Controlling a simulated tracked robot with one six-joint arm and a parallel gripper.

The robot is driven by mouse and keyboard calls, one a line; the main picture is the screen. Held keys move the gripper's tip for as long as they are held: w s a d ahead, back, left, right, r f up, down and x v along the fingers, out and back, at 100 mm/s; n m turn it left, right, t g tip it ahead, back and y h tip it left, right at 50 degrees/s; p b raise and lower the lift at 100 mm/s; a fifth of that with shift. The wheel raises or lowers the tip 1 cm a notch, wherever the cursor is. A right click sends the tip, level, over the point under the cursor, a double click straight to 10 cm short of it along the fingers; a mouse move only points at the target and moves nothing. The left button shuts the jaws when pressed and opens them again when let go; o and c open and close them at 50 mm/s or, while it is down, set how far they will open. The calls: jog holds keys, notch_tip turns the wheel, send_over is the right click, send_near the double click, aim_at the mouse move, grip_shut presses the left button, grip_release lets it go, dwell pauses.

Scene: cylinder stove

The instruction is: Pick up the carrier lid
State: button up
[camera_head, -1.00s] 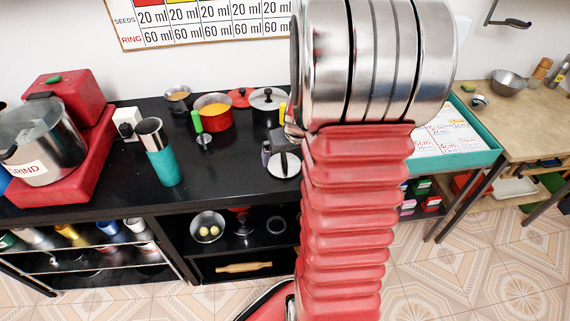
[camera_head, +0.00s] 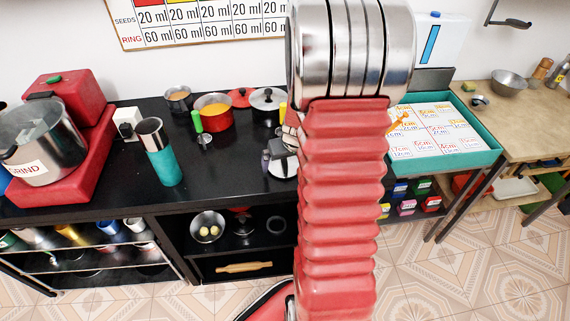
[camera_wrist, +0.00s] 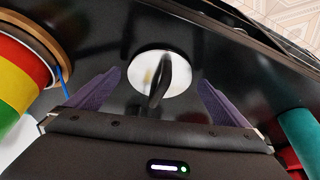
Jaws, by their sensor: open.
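A lid, a small round silvery-white disc with an upright black handle (camera_wrist: 160,76), lies on the black counter; I take it to be the carrier lid. In the head view the disc (camera_head: 283,171) shows partly beside my arm, with my gripper over it. My gripper (camera_wrist: 158,84) is open and empty, its two purple fingers on either side of the lid's handle in the wrist view. The fingers look apart from the handle; the exact height gap is hard to tell. In the head view my arm hides part of the gripper.
A red-yellow-green striped object (camera_wrist: 22,80) is close on the left in the wrist view. Bare counter lies between the teal cup and the lid.

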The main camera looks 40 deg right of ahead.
jog(key=shift+x, duration=0.75)
jog(key=c, duration=0.9)
